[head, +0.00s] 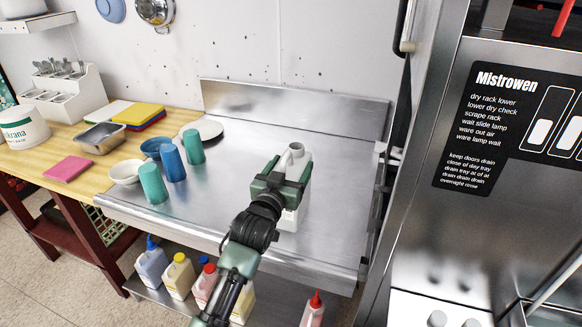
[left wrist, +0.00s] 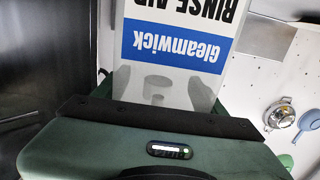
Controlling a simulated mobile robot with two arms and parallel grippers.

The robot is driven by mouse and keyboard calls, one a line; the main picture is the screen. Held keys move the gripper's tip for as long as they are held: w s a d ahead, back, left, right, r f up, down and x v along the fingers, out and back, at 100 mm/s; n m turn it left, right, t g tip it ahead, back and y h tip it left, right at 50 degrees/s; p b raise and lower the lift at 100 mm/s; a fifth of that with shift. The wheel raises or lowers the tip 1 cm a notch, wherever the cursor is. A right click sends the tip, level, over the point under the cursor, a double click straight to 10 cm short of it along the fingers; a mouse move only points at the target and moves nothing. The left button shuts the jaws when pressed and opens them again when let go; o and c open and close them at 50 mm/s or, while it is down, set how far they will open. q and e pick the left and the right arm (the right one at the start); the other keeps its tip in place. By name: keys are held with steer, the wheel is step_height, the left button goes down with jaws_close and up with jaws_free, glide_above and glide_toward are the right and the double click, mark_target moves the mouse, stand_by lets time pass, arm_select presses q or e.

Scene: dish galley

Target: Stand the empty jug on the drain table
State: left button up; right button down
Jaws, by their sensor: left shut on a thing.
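The jug (head: 290,219) is white, with a neck and handle at its top. It is upright over the right part of the steel drain table (head: 240,210). My left gripper (head: 282,182) is shut on the jug near its upper part and hides some of it. I cannot tell whether the jug's base touches the table. In the left wrist view the jug (left wrist: 178,45) fills the upper middle, its label reading "Gleamwick Rinse Aid" upside down. My right gripper is not in view.
Teal and blue cups (head: 172,161), bowls (head: 125,171) and a plate (head: 206,130) stand at the table's left. A backsplash (head: 290,110) rises behind. A steel machine (head: 470,230) bounds the right. Several bottles (head: 180,276) stand on the lower shelf. The table around the jug is clear.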

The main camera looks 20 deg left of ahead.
arm_select(q)
steer(key=shift+f, duration=0.15)
steer(key=o, duration=1.9)
steer(key=shift+f, duration=0.1)
steer(key=s+b, duration=0.1)
steer(key=s, duration=1.1)
steer(key=shift+a+b, duration=0.2)
steer(key=shift+b, duration=0.2)
